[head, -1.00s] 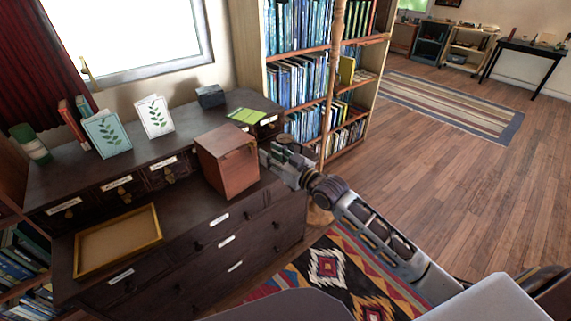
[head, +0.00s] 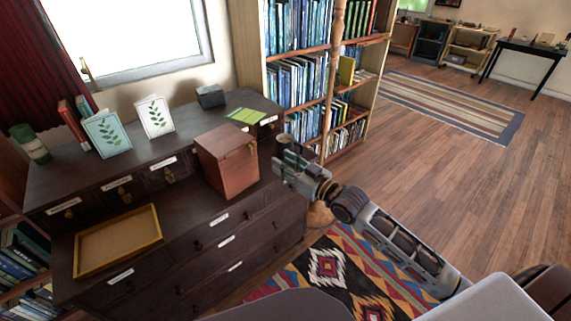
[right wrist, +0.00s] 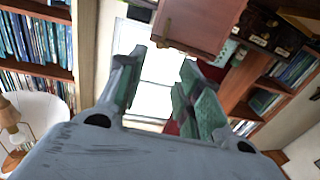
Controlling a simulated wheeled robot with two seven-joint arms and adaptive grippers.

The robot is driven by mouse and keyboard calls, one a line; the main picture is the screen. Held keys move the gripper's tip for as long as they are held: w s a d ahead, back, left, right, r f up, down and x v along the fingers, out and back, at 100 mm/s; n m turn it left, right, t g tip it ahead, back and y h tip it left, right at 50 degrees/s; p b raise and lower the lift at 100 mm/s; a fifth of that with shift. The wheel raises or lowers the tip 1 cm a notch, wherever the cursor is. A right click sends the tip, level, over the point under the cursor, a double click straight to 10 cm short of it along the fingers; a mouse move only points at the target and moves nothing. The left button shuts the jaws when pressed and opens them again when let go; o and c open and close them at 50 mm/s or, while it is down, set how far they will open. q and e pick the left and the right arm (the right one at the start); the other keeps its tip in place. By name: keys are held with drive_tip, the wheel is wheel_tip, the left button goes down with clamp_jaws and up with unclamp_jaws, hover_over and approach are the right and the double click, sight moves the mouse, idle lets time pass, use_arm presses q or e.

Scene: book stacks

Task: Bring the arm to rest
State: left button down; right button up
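My right arm reaches in from the lower right in the head view. Its gripper (head: 284,165) is in the air just right of the brown wooden box (head: 227,160) on the dark dresser. In the right wrist view the two fingers of the gripper (right wrist: 165,85) stand apart with nothing between them. The wooden box also shows beyond the fingertips in the right wrist view (right wrist: 200,25). My left gripper is in neither view.
The dark dresser (head: 150,273) carries a shallow yellow-rimmed tray (head: 157,238), two leaf-print cards (head: 106,134) and a green can (head: 30,145). A tall bookcase (head: 328,97) stands behind the gripper. Open wooden floor lies to the right.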

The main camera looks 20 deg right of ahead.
idle(0.5)
